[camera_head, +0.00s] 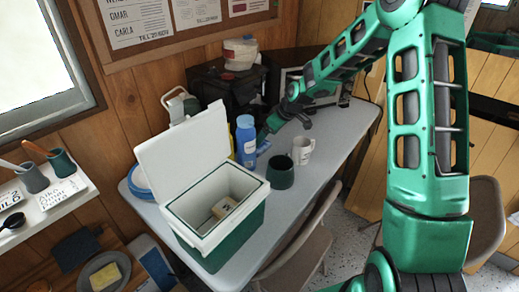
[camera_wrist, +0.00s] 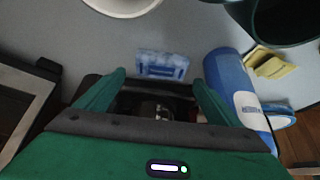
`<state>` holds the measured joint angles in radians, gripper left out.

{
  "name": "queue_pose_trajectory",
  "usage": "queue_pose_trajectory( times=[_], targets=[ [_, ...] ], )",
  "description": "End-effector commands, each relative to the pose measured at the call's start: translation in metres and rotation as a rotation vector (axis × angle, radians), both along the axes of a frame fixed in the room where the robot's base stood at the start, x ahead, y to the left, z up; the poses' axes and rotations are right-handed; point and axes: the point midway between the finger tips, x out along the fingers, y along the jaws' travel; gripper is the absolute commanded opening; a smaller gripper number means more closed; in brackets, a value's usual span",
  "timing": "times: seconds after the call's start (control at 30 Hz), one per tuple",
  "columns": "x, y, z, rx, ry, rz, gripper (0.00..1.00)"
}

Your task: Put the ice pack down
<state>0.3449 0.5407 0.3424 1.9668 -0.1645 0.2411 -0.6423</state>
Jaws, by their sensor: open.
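The ice pack (camera_wrist: 162,65), blue and white, lies flat on the grey table just beyond my fingertips in the wrist view. In the head view a small pale-blue part of the ice pack (camera_head: 263,148) shows beside the blue bottle (camera_head: 246,143). My gripper (camera_wrist: 165,78) is open, its two green fingers apart with nothing held between them. In the head view my gripper (camera_head: 266,134) is low over the table, right of the bottle, and partly hidden by its own wrist.
An open cooler (camera_head: 225,240) with a small item inside stands front left on the table (camera_head: 320,160). A dark green cup (camera_head: 280,172) and a white mug (camera_head: 303,150) stand close by. The bottle (camera_wrist: 232,80) is close to my right finger. A microwave (camera_head: 345,112) stands behind.

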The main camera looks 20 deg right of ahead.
Motion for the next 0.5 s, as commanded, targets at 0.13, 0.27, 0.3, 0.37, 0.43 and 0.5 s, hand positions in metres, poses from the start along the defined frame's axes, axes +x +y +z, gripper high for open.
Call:
queue_pose_trajectory(
  times=[0.13,0.27,0.3,0.37,0.43,0.5],
  targets=[
    [0.003,0.003,-0.009,0.001,0.002,0.001,0.88],
    [0.01,0.009,-0.026,0.001,0.002,0.0,0.88],
    [0.011,0.011,-0.031,0.002,0.003,0.001,0.88],
    [0.014,0.013,-0.037,0.001,0.002,0.0,0.88],
    [0.018,0.015,-0.042,-0.001,0.001,0.0,0.88],
    [0.019,0.016,-0.045,0.0,0.0,0.0,0.88]
  ],
)
